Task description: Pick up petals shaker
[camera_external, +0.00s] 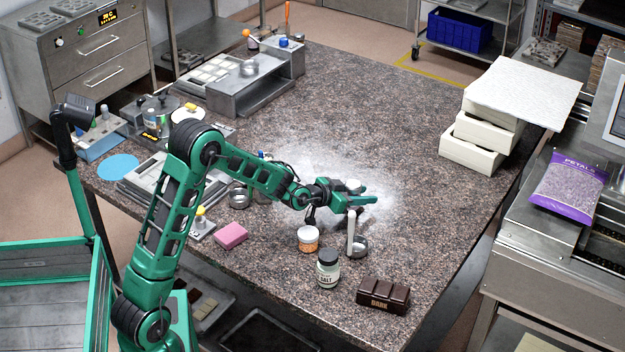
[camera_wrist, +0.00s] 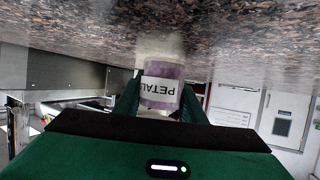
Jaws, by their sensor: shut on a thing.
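The petals shaker (camera_wrist: 161,72) is a small jar with a purple band and a white label reading "PETAL", upside down in the wrist view. My gripper (camera_wrist: 158,103) is shut on it, with one green finger on each side. In the external view my gripper (camera_external: 362,198) is low over the pale dusted patch of the counter. Only a whitish bit of the shaker (camera_external: 352,185) shows there between the fingers. I cannot tell whether its base touches the counter.
Near my gripper on the stone counter (camera_external: 440,215) are a metal cup with an upright handle (camera_external: 358,245), an orange-filled jar (camera_external: 308,239), a salt jar (camera_external: 328,268), a dark chocolate block (camera_external: 383,295) and a pink block (camera_external: 231,235). White trays (camera_external: 475,155) are stacked at right.

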